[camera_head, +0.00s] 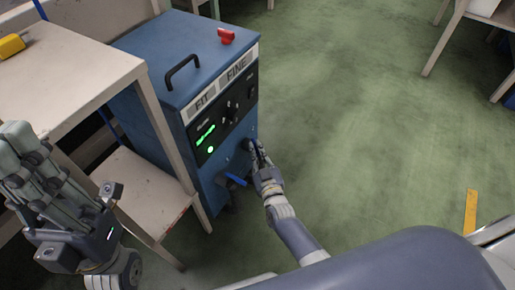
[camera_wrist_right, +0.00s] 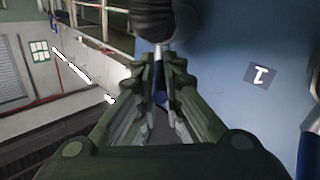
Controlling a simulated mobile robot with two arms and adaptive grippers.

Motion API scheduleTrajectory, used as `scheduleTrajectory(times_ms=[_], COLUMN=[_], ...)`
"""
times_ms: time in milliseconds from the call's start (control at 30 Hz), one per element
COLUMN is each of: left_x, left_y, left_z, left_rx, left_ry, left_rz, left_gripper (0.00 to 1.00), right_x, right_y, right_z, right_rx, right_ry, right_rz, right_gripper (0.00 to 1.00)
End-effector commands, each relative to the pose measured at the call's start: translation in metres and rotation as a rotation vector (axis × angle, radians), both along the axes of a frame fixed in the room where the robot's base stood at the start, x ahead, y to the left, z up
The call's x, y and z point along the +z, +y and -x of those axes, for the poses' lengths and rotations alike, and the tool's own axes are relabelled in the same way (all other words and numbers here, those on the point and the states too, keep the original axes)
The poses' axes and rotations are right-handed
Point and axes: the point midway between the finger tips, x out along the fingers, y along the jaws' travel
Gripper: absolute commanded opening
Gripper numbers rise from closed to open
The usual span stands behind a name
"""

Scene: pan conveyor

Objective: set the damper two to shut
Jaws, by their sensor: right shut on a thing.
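A blue machine (camera_head: 163,120) stands left of centre, with blue-handled levers low on its front. My right gripper (camera_head: 252,148) reaches the farther lever and is shut on it. In the right wrist view, that blue lever (camera_wrist_right: 159,75) runs down from a dark round hub (camera_wrist_right: 165,18) between the fingers of my right gripper (camera_wrist_right: 160,75). The other blue lever (camera_head: 236,180) is free, nearer and lower left. A small plate (camera_wrist_right: 262,75) with a tilted digit is beside the held lever; I cannot surely read it. My left gripper (camera_head: 62,160) is at the left, away from the machine.
The machine has a lit green display (camera_head: 206,135), a black top handle (camera_head: 182,70) and a red part (camera_head: 226,36) on top. A pale table (camera_head: 85,70) with a yellow object (camera_head: 12,45) stands close at its left. Open green floor lies to the right.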

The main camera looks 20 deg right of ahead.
Motion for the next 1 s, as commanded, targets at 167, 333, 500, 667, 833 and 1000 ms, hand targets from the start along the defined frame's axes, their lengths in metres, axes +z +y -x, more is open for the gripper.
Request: scheduleTrajectory(times_ms=[167,333,500,667,833,1000], left_x=[0.0034,0.0035,0.0033,0.0034,0.0034,0.0035], left_y=[-0.0001,-0.0002,-0.0002,-0.0002,-0.0002,-0.0002], left_z=[-0.0001,-0.0002,-0.0002,-0.0002,-0.0002,-0.0003], left_rx=[0.0,-0.001,-0.001,-0.001,-0.001,-0.001], left_ry=[0.0,0.001,0.001,0.001,0.001,0.001], left_rz=[0.0,0.0,0.0,0.0,0.0,0.0], left_gripper=[0.0,0.0,0.0,0.0,0.0,0.0], right_x=[0.0008,0.0006,0.0007,0.001,0.0012,0.0015], right_y=[0.0008,0.0004,0.0002,0.0003,0.0002,-0.0007], right_z=[0.0002,0.0,-0.0002,-0.0003,-0.0005,-0.0006], right_rx=[-0.033,-0.042,-0.042,-0.041,-0.041,-0.043], right_ry=[-0.002,-0.003,-0.004,-0.004,-0.004,-0.005], right_rz=[0.001,0.001,0.001,0.001,0.001,0.001], right_gripper=[0.0,0.0,0.0,0.2,0.31,0.31])
